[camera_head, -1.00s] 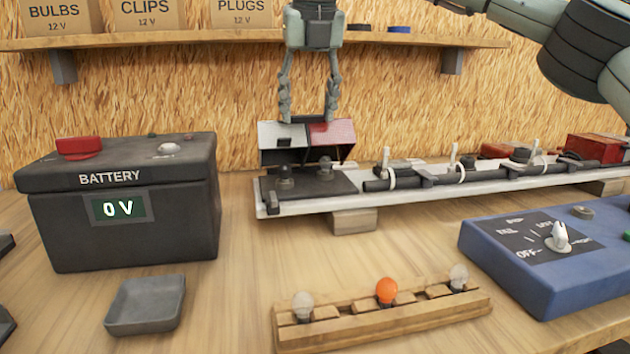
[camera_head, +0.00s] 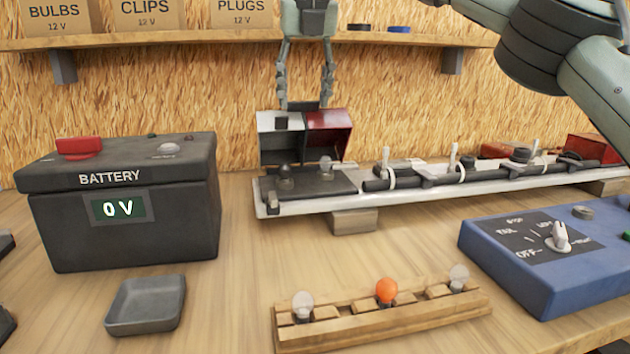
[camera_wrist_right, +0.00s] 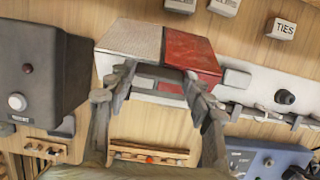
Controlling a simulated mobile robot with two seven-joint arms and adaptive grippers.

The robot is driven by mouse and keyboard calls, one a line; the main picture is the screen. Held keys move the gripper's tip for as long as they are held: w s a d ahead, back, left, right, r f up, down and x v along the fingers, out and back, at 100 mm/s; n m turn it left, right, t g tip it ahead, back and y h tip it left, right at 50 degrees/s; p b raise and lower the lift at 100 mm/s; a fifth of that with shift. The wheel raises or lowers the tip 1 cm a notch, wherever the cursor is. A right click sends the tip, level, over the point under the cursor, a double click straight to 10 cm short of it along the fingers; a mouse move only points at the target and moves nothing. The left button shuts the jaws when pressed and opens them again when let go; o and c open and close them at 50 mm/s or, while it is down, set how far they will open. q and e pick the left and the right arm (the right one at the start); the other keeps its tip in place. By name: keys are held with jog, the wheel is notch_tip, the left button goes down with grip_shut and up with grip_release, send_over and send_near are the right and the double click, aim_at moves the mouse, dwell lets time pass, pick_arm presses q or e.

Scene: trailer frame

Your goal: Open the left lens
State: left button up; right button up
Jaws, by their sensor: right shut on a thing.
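The left lens (camera_head: 328,120), half white and half red, stands hinged up at the left end of the trailer bar, its open underside facing forward. Below it, a dark base (camera_head: 335,187) with two small bulbs (camera_head: 325,166) is exposed. My right gripper (camera_head: 304,106) comes down from above, with one finger at each side of the lens's upper part, shut on it. In the right wrist view the lens (camera_wrist_right: 190,50) lies between the fingertips of my right gripper (camera_wrist_right: 160,85). The exact finger contacts are partly hidden. My left gripper is not in view.
A black battery (camera_head: 180,230) reading 0 V stands left. A grey tray (camera_head: 146,304) and a wooden bulb rack (camera_head: 400,318) lie in front. A blue switch box (camera_head: 560,285) is at right. A shelf (camera_head: 200,40) with boxes runs behind. Bare table lies between them.

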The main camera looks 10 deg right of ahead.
jog(key=shift+w+r, duration=0.2)
jog(key=shift+w, duration=0.65)
jog(key=shift+w+r, duration=0.2)
jog(key=shift+w, duration=0.6)
jog(key=o, duration=0.8)
jog(key=shift+s, duration=0.1)
jog(key=shift+s+f, duration=0.2)
jog(key=shift+s, duration=0.6)
jog(key=shift+s+f, duration=0.2)
jog(key=shift+s, duration=0.6)
